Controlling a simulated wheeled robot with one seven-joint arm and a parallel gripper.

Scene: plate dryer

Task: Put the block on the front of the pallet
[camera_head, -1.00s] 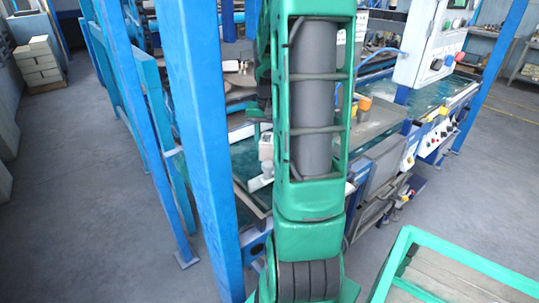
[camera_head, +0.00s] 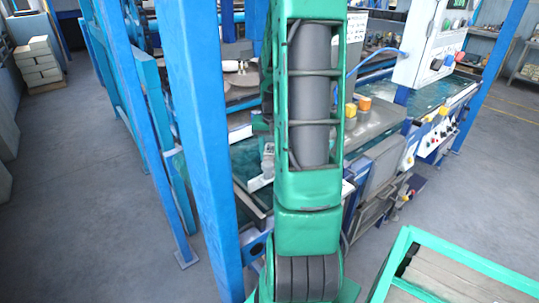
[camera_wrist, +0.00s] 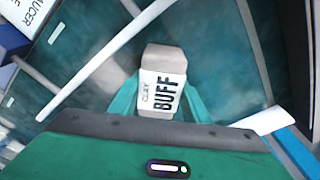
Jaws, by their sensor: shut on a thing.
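The block (camera_wrist: 150,108) is pale grey-beige with a white label reading "CLAY BUFF". In the wrist view it sits between the two green fingers of my gripper (camera_wrist: 160,98), which is shut on it. Blue-green machine surface shows behind and below the block. In the head view my own green arm hides the gripper and the block. A low wooden pallet (camera_head: 48,88) with a stack of pale blocks (camera_head: 38,62) on it stands far off at the back left. I cannot tell whether it is the task's pallet.
A blue post (camera_head: 200,130) stands close on the left of my arm. A machine table (camera_head: 245,165) lies behind the arm, and a control box (camera_head: 430,50) stands at upper right. A green-framed cart (camera_head: 470,262) is at lower right. Left floor is open.

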